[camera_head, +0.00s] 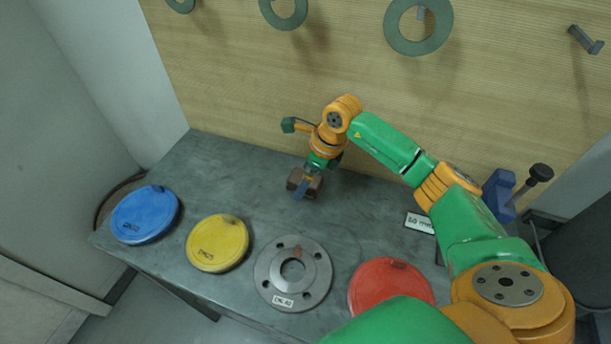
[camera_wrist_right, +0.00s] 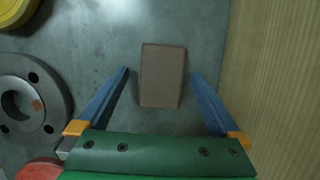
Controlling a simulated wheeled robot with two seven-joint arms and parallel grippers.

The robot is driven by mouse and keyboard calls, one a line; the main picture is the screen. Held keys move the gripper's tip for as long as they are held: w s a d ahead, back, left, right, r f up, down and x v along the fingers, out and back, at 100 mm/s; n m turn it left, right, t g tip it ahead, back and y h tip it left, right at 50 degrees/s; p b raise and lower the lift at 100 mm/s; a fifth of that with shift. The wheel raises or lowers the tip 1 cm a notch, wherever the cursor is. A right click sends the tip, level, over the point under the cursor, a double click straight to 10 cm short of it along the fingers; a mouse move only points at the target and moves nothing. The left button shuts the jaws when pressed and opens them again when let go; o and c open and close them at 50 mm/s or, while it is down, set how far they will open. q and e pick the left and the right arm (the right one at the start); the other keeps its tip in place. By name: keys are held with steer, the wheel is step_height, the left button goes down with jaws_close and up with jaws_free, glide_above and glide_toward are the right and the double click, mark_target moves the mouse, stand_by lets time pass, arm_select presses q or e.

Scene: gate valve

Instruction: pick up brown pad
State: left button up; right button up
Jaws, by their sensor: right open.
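The brown pad (camera_head: 316,186) is a small block lying on the grey metal table near its back edge. In the right wrist view the brown pad (camera_wrist_right: 162,76) lies between and just beyond the two blue fingers, with a gap on each side. My right gripper (camera_head: 303,189) is above the pad in the head view and partly covers it. In the wrist view my right gripper (camera_wrist_right: 160,75) is open and empty. I cannot tell its exact height above the pad. My left gripper is not in view.
On the table (camera_head: 215,165) lie a blue disc (camera_head: 145,214), a yellow disc (camera_head: 217,243), a grey flange (camera_head: 293,273) and a red disc (camera_head: 390,284). A blue vise-like tool (camera_head: 498,192) stands at the right. A wooden wall (camera_head: 250,80) with hanging rings rises behind.

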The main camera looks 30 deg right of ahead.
steer(key=shift+w+f, duration=0.2)
steer(key=shift+w, duration=0.05)
steer(key=shift+s+r, duration=0.15)
steer(key=shift+s, duration=0.05)
steer(key=c, duration=1.4)
steer(key=shift+w, duration=0.1)
steer(key=shift+r+b, duration=0.25)
steer(key=shift+b, duration=0.1)
steer(key=v, duration=0.1)
steer(key=b+v, duration=0.1)
steer(key=v, duration=0.1)
steer(key=shift+w+a+b, duration=0.1)
steer(key=shift+a+b, duration=0.15)
steer(key=shift+b, duration=0.1)
steer(key=s+a+r+b, duration=0.1)
steer(key=s+r+b, duration=0.2)
steer(key=s+r, duration=0.6)
steer(key=s, duration=0.4)
steer(key=shift+s+r, duration=0.3)
